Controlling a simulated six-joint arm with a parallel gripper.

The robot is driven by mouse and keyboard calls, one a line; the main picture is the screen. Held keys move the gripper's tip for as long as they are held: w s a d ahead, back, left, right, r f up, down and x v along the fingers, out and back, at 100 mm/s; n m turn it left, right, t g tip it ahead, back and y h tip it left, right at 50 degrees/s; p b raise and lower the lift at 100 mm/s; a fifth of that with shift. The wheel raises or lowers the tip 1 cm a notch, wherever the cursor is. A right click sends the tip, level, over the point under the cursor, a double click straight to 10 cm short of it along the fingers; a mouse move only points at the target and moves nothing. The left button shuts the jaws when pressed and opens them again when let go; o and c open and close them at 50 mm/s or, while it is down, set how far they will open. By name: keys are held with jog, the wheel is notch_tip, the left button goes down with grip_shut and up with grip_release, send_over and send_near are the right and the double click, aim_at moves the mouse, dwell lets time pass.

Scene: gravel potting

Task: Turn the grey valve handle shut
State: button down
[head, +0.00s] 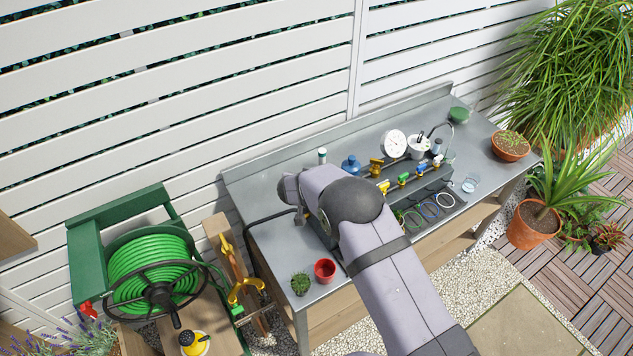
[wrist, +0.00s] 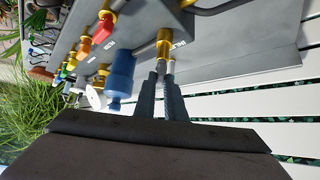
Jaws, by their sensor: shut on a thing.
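In the wrist view, the grey valve handle (wrist: 171,66) shows as a small light-grey piece below a brass valve (wrist: 163,45) by the inlet label on a dark grey panel (wrist: 140,22). My gripper (wrist: 161,82) has its two dark fingers close together, shut on the grey handle. The fingers cover most of the handle, so its exact angle cannot be told. In the head view, my arm hides the gripper and the grey handle.
A blue part (wrist: 120,75) hangs close beside my fingers, with a red handle (wrist: 102,27) beyond. On the metal bench (head: 275,230) stand a red pot (head: 324,270), a small plant (head: 300,284) and a round white gauge (head: 395,143). A hose reel (head: 150,265) stands left.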

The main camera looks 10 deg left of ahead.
jog(key=shift+w+a+r+m+h+b, duration=0.1)
jog(key=shift+a+m+h+b, duration=0.05)
jog(key=shift+m+h, duration=0.4)
jog(key=shift+w+a+m+h+b, duration=0.15)
jog(key=shift+m+h, duration=0.2)
jog(key=shift+m, duration=0.3)
jog(key=shift+f+m+h+b, duration=0.2)
jog(key=shift+m+h+b, duration=0.4)
jog(key=shift+m+b, duration=0.45)
jog(key=h+b, duration=0.1)
jog(key=b, duration=0.2)
jog(key=shift+r+m+g, duration=0.1)
jog(key=shift+m+g, duration=0.25)
jog(key=shift+g, duration=0.05)
jog(key=shift+r+m+b, duration=0.25)
jog(key=shift+m+b, duration=0.05)
jog(key=shift+b, duration=0.35)
jog(key=c, duration=2)
grip_release()
jog(key=shift+o, duration=0.9)
jog(key=shift+f, duration=0.15)
jog(key=shift+s+a, duration=0.1)
jog(key=shift+s, duration=0.05)
jog(key=b+v, duration=0.3)
jog(key=v, duration=0.4)
jog(key=shift+r, duration=0.25)
